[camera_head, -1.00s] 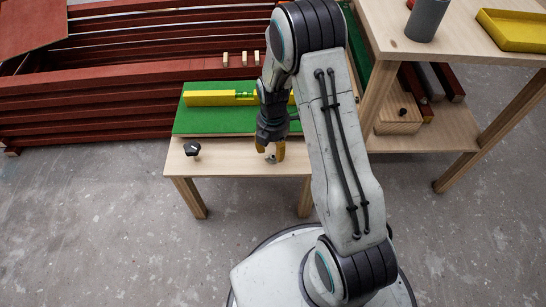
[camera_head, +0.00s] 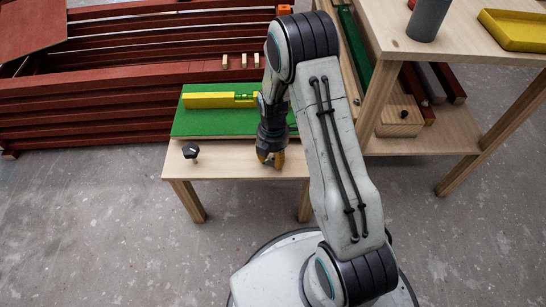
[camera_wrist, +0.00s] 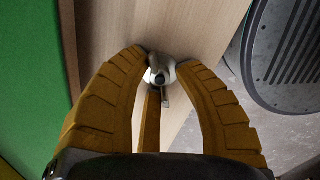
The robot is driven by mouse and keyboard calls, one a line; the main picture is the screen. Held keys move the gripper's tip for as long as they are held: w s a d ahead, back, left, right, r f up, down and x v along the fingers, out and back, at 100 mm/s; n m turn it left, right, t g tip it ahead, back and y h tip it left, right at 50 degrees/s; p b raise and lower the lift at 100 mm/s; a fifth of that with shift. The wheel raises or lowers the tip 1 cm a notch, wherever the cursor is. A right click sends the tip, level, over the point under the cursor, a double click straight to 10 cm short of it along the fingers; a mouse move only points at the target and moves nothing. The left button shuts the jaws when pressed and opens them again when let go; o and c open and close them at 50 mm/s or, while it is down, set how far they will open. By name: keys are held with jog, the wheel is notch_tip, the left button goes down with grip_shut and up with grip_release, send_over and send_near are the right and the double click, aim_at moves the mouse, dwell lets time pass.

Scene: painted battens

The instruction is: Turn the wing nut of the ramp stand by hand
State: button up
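The wing nut (camera_wrist: 160,76) is a small silvery metal piece at the pale wooden top in the wrist view. In the head view my gripper hides it. My gripper (camera_head: 269,161) points down at the front part of the low wooden stand (camera_head: 230,170), which carries a green board (camera_head: 212,122). In the wrist view the yellow fingertips of my gripper (camera_wrist: 163,62) close in on the wing nut from both sides and appear to touch it. A third finger lies below it.
A yellow bar with a green vial (camera_head: 210,100) lies on the green board. A taller table (camera_head: 470,55) is at the right. Stacked red battens (camera_head: 100,100) lie behind. The floor in front is clear.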

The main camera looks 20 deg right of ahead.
grip_shut()
jog(key=shift+s, duration=0.1)
jog(key=shift+m, duration=0.3)
jog(key=m, duration=0.4)
jog(key=shift+m+p, duration=0.3)
jog(key=shift+p, duration=0.05)
jog(key=m, duration=0.5)
jog(key=shift+s+f+m, duration=0.1)
jog(key=shift+m, duration=0.2)
jog(key=m+p, duration=0.1)
jog(key=m, duration=1.1)
jog(key=shift+a+m, duration=0.1)
jog(key=shift+m, duration=0.3)
